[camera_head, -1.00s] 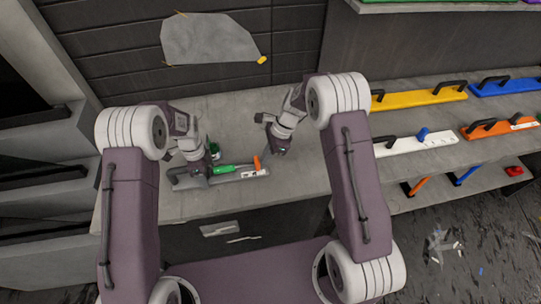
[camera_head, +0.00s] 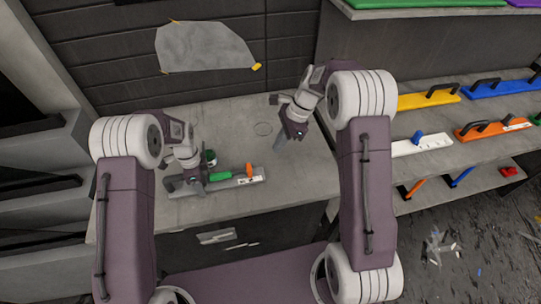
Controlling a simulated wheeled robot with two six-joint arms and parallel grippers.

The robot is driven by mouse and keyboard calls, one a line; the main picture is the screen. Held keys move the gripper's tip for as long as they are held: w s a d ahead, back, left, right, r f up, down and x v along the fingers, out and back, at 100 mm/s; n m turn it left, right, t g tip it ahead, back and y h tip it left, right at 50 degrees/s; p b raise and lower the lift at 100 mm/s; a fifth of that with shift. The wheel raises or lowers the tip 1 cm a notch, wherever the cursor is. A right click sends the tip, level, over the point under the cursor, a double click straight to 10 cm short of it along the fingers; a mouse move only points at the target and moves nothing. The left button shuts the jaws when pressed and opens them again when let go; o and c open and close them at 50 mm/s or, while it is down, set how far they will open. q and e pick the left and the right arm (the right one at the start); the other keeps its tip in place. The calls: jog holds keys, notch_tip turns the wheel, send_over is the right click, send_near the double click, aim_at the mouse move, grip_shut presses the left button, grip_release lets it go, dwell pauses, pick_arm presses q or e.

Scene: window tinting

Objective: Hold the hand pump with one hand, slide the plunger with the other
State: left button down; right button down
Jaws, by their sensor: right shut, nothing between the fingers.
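The tool on the workbench appears to be the hand pump: a long grey body (camera_head: 211,186) with a green part (camera_head: 220,176) and an upright orange part (camera_head: 249,170) near its right end. My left gripper (camera_head: 187,187) is down at the tool's left end; its fingers are too small and dark to tell whether they grip. My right gripper (camera_head: 280,142) is shut and empty above the bench, up and right of the orange part and apart from it.
A grey sheet (camera_head: 205,46) hangs on the back wall. Shelves at right hold yellow (camera_head: 428,99), white (camera_head: 420,146), blue and orange handled tools. The bench (camera_head: 240,120) behind the tool is mostly clear.

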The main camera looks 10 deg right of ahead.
pick_arm(q)
jog(key=shift+c, duration=2.2)
grip_release()
pick_arm(e)
jog(key=shift+d+r, duration=0.25)
jog(key=shift+r, duration=0.35)
pick_arm(q)
jog(key=shift+o, duration=0.2)
jog(key=o, duration=0.4)
jog(key=shift+r, duration=3)
jog(key=shift+r, duration=0.1)
